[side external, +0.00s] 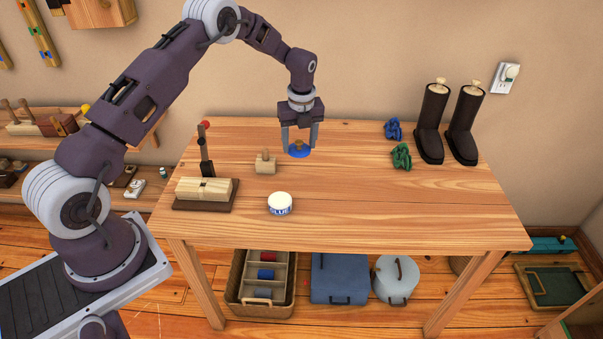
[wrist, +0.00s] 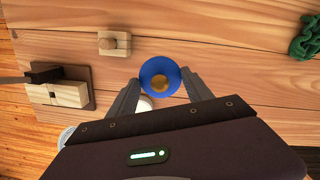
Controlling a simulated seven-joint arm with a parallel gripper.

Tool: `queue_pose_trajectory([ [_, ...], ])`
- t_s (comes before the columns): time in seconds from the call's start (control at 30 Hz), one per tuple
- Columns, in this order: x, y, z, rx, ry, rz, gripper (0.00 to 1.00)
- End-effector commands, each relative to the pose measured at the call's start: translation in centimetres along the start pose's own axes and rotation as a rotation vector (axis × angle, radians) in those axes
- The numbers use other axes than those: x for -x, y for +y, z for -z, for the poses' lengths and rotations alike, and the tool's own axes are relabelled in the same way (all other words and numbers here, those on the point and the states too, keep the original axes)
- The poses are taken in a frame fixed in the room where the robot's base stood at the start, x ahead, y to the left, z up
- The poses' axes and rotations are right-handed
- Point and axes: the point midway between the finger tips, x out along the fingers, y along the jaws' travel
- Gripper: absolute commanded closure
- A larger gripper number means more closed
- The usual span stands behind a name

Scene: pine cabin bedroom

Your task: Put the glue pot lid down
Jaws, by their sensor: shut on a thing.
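The glue pot lid is a blue disc with a brownish-gold knob (side external: 299,151). It shows between my fingertips in the wrist view (wrist: 160,76). My gripper (side external: 299,146) is shut on the lid, at the back middle of the table; whether the lid touches the wood I cannot tell. The white glue pot (side external: 280,204) with blue lettering stands upright on the table, nearer the front. In the wrist view the pot (wrist: 146,103) is mostly hidden behind my gripper.
A small wooden block with a peg (side external: 265,163) and a wooden block on a dark base (side external: 205,192) stand to the left. Blue (side external: 393,130) and green (side external: 402,156) coils and black boots (side external: 433,125) are at the right. The table (side external: 350,190) is clear between the lid and coils.

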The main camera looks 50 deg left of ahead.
Motion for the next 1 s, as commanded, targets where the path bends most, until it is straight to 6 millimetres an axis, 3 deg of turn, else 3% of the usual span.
queue_pose_trajectory([
  [0.1, -0.8, -1.6, -1.8, -0.078, 0.001, 0.014, 0.80],
  [0.2, -1.4, -2.2, -2.3, -0.115, 0.003, 0.020, 0.80],
  [0.4, -6.0, -2.3, -1.9, -0.125, 0.004, 0.021, 0.80],
  [0.7, -10.6, -2.4, -1.3, -0.125, 0.003, 0.022, 0.80],
  [1.0, -11.1, -2.4, -1.3, -0.123, 0.001, 0.024, 0.80],
])
